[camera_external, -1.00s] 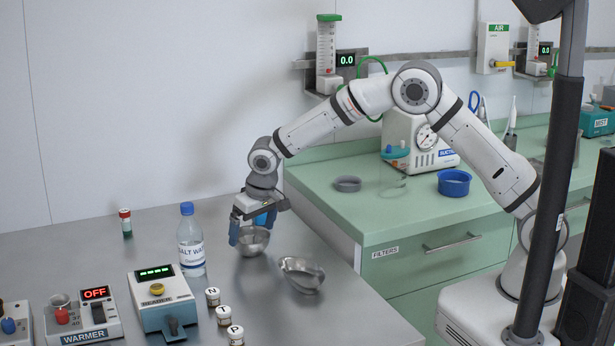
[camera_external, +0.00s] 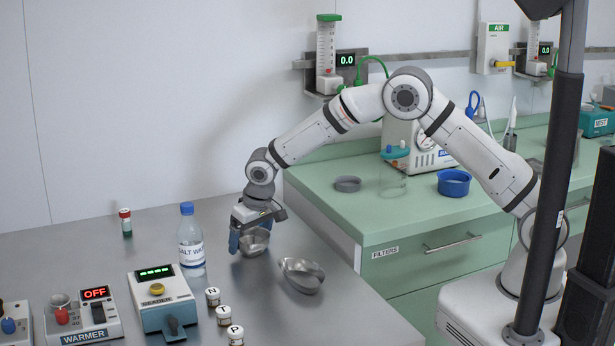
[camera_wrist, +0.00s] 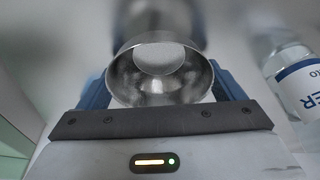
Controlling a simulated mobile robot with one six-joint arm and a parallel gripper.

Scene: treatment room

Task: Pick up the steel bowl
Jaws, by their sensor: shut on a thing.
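The steel bowl (camera_external: 256,245) is a small round shiny bowl near the back of the grey metal table. My gripper (camera_external: 248,236) points down over it with blue fingers, shut on the bowl. In the wrist view the bowl (camera_wrist: 158,92) sits between the two blue fingers, with its open mouth and round bottom showing. Part of its rim is hidden by the fingers in the external view. Whether the bowl touches the table or is slightly above it, I cannot tell.
A second steel dish with a lip (camera_external: 302,276) lies close to the right. A salt water bottle (camera_external: 191,243) stands close to the left. Small labelled jars (camera_external: 224,315) and a reader box (camera_external: 163,302) are in front. A green counter (camera_external: 335,205) is at the right.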

